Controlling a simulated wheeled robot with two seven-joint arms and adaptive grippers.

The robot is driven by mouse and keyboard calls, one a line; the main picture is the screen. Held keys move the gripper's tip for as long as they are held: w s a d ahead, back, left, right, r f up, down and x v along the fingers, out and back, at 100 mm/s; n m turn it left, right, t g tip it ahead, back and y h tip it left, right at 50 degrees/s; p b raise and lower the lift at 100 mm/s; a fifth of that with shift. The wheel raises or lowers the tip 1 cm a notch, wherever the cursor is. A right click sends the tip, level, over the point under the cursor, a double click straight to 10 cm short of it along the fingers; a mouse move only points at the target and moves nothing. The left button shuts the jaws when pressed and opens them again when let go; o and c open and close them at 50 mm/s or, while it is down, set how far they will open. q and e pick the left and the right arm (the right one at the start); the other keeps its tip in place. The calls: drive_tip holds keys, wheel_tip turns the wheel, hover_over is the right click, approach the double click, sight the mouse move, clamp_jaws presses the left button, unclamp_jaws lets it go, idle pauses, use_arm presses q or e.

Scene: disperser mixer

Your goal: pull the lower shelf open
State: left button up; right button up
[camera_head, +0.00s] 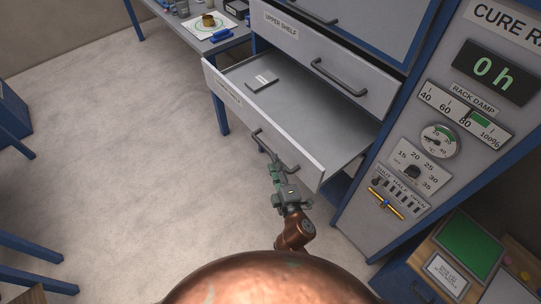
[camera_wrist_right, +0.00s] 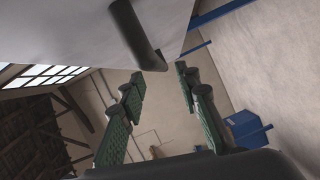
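The lower shelf (camera_head: 308,105) is a grey drawer that stands well out of the cabinet, with its inside showing. A small labelled block (camera_head: 262,81) lies in it. Its dark bar handle (camera_head: 262,146) is on the front panel; the handle also shows in the right wrist view (camera_wrist_right: 136,36). The handle is close to the fingertips; contact cannot be told. My left gripper is not in view.
The upper shelf (camera_head: 335,65) above is shut. A control panel (camera_head: 425,150) with dials stands to the right. A table (camera_head: 195,29) with small items is at the back, and a blue-sided stand (camera_head: 455,255) is at the lower right.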

drive_tip(key=v, duration=0.5)
drive_tip(key=shift+s+d, duration=0.1)
drive_tip(key=shift+s, duration=0.15)
